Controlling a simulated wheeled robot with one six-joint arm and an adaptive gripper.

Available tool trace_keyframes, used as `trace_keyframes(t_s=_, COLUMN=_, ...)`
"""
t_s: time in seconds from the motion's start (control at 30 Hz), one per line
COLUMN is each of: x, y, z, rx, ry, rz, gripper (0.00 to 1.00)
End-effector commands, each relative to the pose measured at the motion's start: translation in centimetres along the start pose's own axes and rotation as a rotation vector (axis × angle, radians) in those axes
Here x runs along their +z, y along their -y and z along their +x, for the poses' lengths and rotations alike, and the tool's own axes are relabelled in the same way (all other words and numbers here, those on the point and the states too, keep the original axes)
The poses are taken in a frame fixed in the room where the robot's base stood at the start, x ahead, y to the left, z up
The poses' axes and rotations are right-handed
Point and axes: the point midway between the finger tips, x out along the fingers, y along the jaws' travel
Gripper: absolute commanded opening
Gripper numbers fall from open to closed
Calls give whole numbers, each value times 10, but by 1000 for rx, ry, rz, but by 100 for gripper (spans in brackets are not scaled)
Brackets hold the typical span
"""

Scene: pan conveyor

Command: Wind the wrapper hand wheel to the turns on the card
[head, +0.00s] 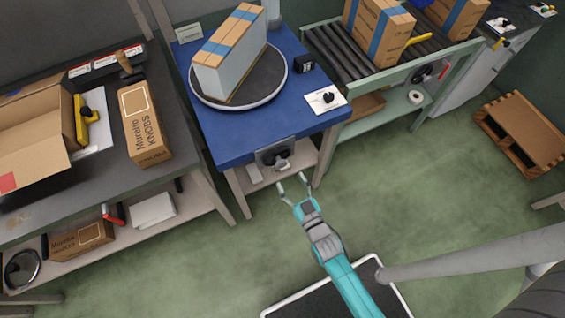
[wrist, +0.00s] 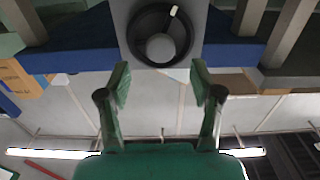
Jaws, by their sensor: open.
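The hand wheel (head: 282,157) is a dark wheel on a grey plate at the front edge of the blue wrapper table (head: 230,148). In the wrist view the black wheel (wrist: 133,35) is seen face on, with a round grey hub and a pale mark near its rim. My gripper (head: 291,184) is open and empty just in front of the wheel. The fingertips (wrist: 161,82) are apart and do not touch the wheel. A white card (head: 318,106) with a black shape lies on the table's right side. A pale sign (head: 189,32) stands at the back left. Their writing is unreadable.
A round turntable (head: 205,101) carries a tall wrapped box load (head: 227,75). A roller conveyor (head: 337,55) with boxes is at the right. A dark bench (head: 95,185) with cartons stands left. A wooden pallet (head: 520,130) lies right. The green floor before the table is clear.

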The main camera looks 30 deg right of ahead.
Motion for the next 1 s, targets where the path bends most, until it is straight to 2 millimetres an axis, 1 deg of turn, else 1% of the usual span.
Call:
trace_keyframes(t_s=0.03, x=-1, y=0, z=11, rx=0, ry=-3, rz=0, gripper=65)
trace_keyframes(t_s=0.2, x=-1, y=0, z=41, rx=0, ry=-2, rz=1, gripper=65)
trace_keyframes(t_s=0.4, x=0, y=0, z=65, rx=0, ry=-1, rz=1, gripper=65)
trace_keyframes(t_s=0.6, x=0, y=0, z=74, rx=0, ry=0, rz=1, gripper=65)
trace_keyframes(t_s=0.83, x=0, y=0, z=75, rx=0, ry=0, rz=1, gripper=65)
trace_keyframes(t_s=0.87, x=0, y=0, z=75, rx=0, ry=0, rz=1, gripper=63)
trace_keyframes(t_s=0.9, x=0, y=0, z=74, rx=0, ry=0, rz=1, gripper=53)
trace_keyframes(t_s=0.97, x=0, y=0, z=74, rx=0, ry=0, rz=1, gripper=38)
trace_keyframes(t_s=1.0, x=0, y=0, z=74, rx=0, ry=0, rz=1, gripper=28)
